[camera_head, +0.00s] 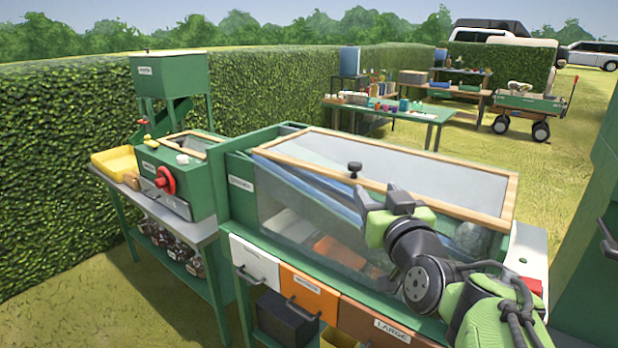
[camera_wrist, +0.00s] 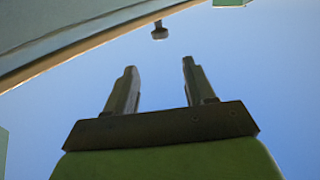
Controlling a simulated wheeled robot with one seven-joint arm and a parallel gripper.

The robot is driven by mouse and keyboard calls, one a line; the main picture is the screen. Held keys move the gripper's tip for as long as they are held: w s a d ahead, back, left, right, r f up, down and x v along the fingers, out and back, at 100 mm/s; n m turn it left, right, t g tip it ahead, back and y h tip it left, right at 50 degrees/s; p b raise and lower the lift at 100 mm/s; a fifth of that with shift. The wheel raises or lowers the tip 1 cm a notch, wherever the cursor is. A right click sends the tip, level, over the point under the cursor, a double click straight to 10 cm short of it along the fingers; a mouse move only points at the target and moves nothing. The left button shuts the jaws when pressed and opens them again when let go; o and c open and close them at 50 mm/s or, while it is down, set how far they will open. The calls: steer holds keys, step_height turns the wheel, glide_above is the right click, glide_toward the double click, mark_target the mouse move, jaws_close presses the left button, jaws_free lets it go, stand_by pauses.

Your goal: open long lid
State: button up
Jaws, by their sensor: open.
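The long lid (camera_head: 430,167) is a clear panel in a pale wooden frame. It lies closed along the top of the long green machine (camera_head: 240,190). A dark round knob (camera_head: 355,168) sits at the lid's front edge. My gripper (camera_head: 381,200) is open and empty, just to the right of the knob and near the front edge. In the wrist view the knob (camera_wrist: 160,32) shows beyond the gap between my two fingers (camera_wrist: 160,75), apart from them. The lid's wooden edge (camera_wrist: 90,48) crosses the upper left there.
Drawers, one white (camera_head: 255,262) and one orange (camera_head: 308,295), sit below the machine's clear front. A smaller green machine with a red wheel (camera_head: 166,180) and a yellow tray (camera_head: 115,162) stand to the left. Tables (camera_head: 400,108) and a wagon (camera_head: 530,103) stand behind on grass.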

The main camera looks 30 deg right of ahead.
mark_target(355, 163)
steer(key=x, duration=1.4)
steer(key=shift+w+p, duration=0.2)
steer(key=shift+p, duration=0.2)
jaws_close()
steer(key=shift+r, duration=0.1)
